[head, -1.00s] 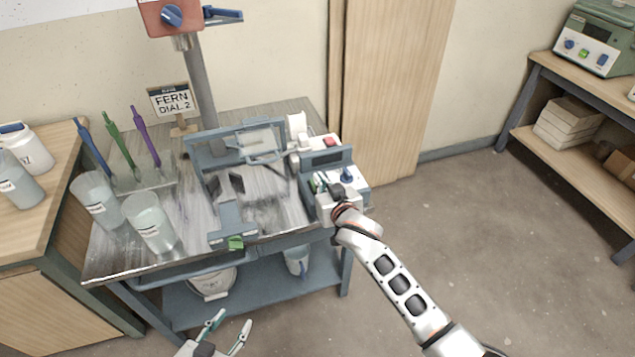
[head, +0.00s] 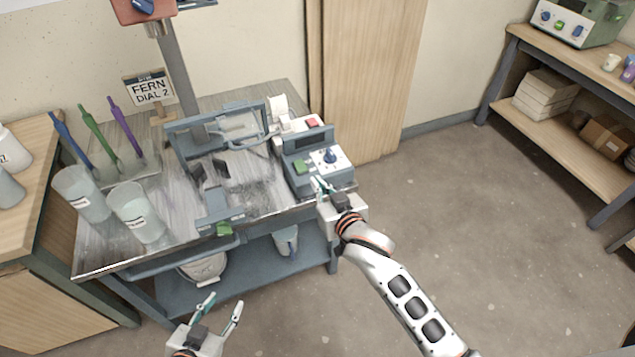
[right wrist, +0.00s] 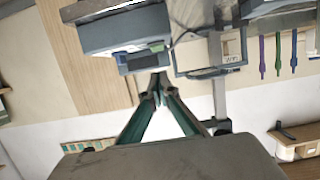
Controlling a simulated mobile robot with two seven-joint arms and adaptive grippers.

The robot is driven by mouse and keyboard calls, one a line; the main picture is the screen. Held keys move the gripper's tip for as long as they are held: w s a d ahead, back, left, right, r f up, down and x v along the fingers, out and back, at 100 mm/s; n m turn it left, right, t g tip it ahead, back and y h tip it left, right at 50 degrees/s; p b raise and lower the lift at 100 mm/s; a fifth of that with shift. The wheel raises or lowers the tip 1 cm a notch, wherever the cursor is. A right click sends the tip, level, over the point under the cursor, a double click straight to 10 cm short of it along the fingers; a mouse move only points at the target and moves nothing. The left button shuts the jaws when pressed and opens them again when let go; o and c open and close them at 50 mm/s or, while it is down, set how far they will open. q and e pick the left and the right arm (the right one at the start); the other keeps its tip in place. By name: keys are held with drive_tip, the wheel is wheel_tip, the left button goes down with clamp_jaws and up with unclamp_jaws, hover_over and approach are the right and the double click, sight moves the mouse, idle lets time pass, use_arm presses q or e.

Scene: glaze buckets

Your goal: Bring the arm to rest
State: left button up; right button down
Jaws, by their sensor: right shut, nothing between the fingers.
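My right gripper (head: 318,186) is at the front right corner of the bench, just in front of the control box (head: 318,160) with the blue knob and green button. Its fingers are closed together and empty. In the right wrist view the two fingertips (right wrist: 160,90) meet below the box (right wrist: 128,35); I cannot tell whether they touch it. My left gripper (head: 221,305) is low in front of the bench, its two fingers spread apart with nothing between them.
The metal bench (head: 110,245) carries a clamp frame (head: 225,140), two clear labelled cups (head: 138,215), coloured tools in a rack and a sign (head: 150,88) reading FERN DIAL 2. A bucket (head: 205,267) stands on its lower shelf. Open floor (head: 480,230) lies to the right, before a shelf unit (head: 560,130).

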drive_tip(key=s+d+f+g+h, duration=0.1)
drive_tip(key=s+d+f, duration=0.6)
drive_tip(key=s, duration=0.5)
drive_tip(key=s+d+f+g, duration=0.2)
drive_tip(key=s+d+f, duration=0.6)
drive_tip(key=s, duration=0.4)
drive_tip(key=shift+d+n+h, duration=0.15)
drive_tip(key=shift+n+h, duration=0.25)
